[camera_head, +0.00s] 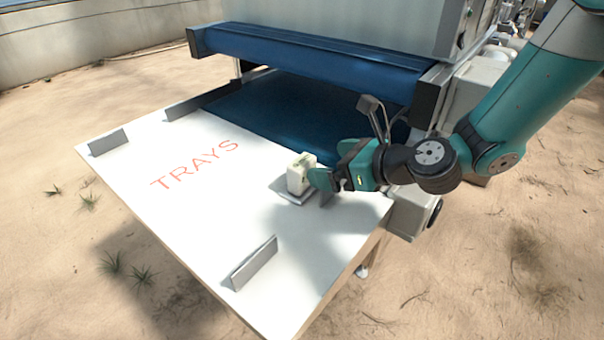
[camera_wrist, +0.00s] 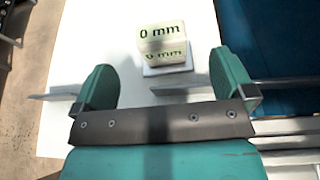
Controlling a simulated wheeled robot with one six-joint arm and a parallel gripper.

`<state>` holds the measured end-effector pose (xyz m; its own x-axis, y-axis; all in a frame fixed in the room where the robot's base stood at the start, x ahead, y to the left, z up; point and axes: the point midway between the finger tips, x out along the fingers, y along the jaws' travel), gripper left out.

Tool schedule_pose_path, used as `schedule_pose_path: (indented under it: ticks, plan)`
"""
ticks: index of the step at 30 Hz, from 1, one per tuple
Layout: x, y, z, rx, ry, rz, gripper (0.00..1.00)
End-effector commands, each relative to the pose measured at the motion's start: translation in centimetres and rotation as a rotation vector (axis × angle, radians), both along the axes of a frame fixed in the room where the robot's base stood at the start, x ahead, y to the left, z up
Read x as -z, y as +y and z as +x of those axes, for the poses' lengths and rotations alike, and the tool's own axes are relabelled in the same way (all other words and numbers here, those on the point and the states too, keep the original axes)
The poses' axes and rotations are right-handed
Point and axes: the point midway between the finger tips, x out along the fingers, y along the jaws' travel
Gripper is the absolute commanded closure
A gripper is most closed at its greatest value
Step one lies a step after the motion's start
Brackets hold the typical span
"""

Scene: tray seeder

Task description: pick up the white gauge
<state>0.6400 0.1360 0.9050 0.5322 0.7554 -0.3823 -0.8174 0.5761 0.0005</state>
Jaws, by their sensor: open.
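The white gauge (camera_head: 300,174) is a small pale block standing on a thin grey base on the white table. In the wrist view the gauge (camera_wrist: 163,44) shows "0 mm" on its top and again on its near side. My gripper (camera_head: 318,172) is open and close to the right side of the gauge in the head view. In the wrist view my gripper (camera_wrist: 160,75) has its two green fingers apart, and the gauge is ahead of them, a little beyond the fingertips. Nothing is between the fingers.
The white table (camera_head: 215,205) is marked "TRAYS" in red. Low grey metal guides (camera_head: 253,263) stand on its edges, another at far left (camera_head: 108,142). The dark blue belt (camera_head: 270,115) and the blue roller housing (camera_head: 310,60) lie behind. The left of the table is clear.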

Motion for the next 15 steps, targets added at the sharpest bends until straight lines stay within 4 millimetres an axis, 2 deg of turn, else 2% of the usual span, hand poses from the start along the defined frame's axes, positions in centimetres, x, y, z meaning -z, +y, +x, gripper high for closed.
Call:
schedule_pose_path:
  ticks: [1,8,15]
  plan:
    - [0.3,0.6,0.4,-0.004,0.0,0.0,0.0]
    - [1.0,1.9,1.3,-0.001,0.0,0.0,0.0]
    - [2.4,4.5,3.2,-0.003,-0.001,-0.001,0.0]
